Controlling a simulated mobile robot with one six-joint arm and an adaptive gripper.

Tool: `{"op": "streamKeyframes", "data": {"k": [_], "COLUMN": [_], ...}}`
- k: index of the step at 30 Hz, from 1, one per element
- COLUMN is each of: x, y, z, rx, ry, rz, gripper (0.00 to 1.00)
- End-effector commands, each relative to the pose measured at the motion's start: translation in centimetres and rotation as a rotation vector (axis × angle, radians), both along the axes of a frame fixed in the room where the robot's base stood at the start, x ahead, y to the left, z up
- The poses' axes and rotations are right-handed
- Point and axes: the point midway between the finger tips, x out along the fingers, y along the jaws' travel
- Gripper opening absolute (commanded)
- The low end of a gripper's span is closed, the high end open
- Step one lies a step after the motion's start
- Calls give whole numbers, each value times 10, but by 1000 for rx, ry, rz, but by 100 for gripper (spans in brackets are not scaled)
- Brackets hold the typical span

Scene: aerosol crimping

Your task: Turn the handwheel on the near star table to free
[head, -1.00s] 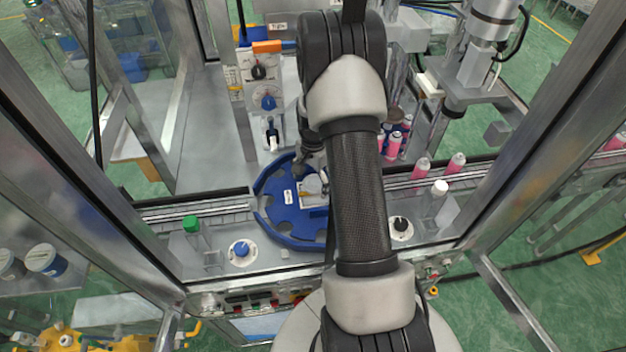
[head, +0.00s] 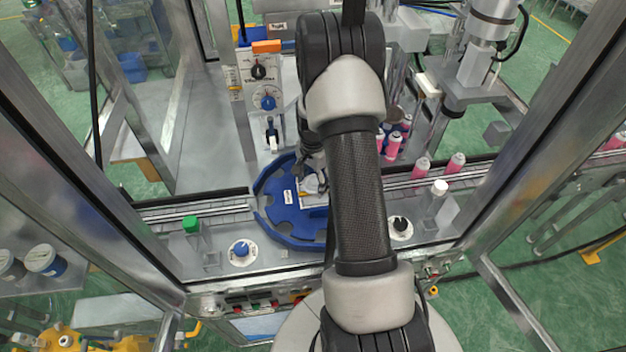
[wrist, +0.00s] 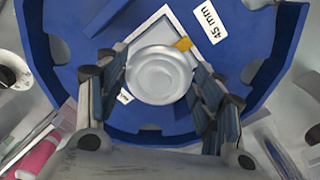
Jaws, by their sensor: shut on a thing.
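The near star table (head: 275,215) is a blue notched disc; it also fills much of the wrist view (wrist: 75,100), with a "45 mm" label. At its middle is the handwheel (wrist: 160,72), a round silver knob on a pale square plate. A yellow-orange pointer (wrist: 183,44) shows at the knob's upper right. My gripper (wrist: 160,88) has one finger on each side of the knob and is shut on it. In the head view my gripper (head: 314,165) is over the table's middle, partly hidden by my arm. The plate's markings are not readable.
Blue (head: 241,250) and black (head: 401,224) dial knobs flank the table. Metal frame posts (head: 530,150) enclose the station.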

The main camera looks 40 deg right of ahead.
Motion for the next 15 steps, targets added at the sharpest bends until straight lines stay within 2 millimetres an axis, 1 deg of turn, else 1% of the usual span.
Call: {"op": "streamKeyframes", "data": {"k": [8, 15], "x": [0, -1], "y": [0, 0], "z": [0, -1], "rx": [0, 0], "ry": [0, 0], "rz": [35, 168], "gripper": [38, 38]}}
